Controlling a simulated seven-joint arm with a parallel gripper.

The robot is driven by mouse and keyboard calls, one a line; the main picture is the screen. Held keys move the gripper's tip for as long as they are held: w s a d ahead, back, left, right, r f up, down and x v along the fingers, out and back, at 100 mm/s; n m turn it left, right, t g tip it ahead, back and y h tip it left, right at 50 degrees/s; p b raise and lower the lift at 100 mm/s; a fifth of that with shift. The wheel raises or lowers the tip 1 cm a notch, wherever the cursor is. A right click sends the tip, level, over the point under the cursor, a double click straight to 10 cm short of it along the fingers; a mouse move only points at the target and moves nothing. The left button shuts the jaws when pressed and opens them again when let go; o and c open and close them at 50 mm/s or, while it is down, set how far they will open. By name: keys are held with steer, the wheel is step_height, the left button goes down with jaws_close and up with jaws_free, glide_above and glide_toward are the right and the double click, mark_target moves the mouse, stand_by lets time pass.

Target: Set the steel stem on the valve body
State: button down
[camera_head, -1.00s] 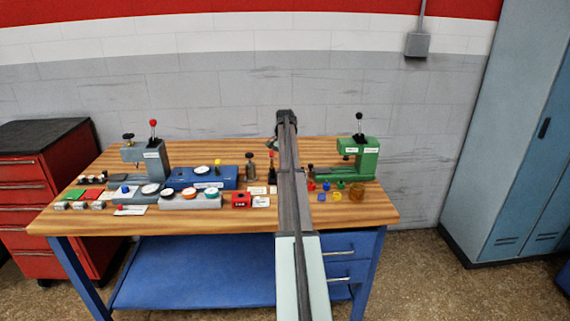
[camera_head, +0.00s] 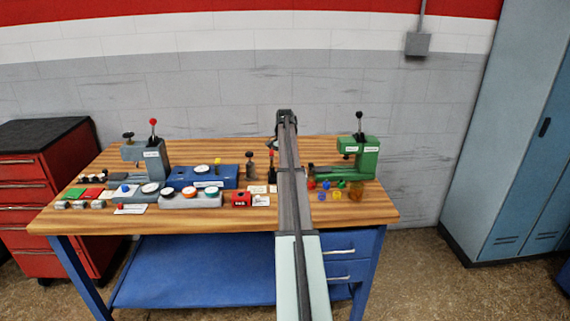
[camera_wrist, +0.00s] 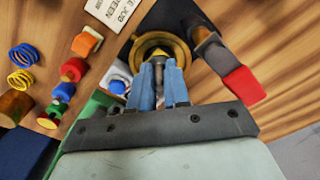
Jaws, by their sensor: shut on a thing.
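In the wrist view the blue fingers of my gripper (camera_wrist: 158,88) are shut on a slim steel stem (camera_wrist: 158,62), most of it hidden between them. The stem's visible end is over the middle of a round brass-coloured body (camera_wrist: 176,46), which looks like the valve body and sits on a dark plate (camera_wrist: 172,14). I cannot tell whether the stem touches the body. In the head view my arm hides the gripper, the stem and the body.
A green press (camera_head: 358,160) stands right of my arm, with small coloured rings (camera_head: 336,196) in front. In the wrist view a red-ended grey part (camera_wrist: 240,84) lies close right of the fingers. A blue spring (camera_wrist: 22,55) and small coloured parts lie left.

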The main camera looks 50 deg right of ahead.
steer(key=shift+f, duration=0.2)
stand_by(0.6)
steer(key=c, duration=1)
jaws_free()
steer(key=shift+o, duration=0.4)
steer(key=o, duration=0.3)
steer(key=shift+r, duration=0.15)
steer(key=shift+r, duration=3.6)
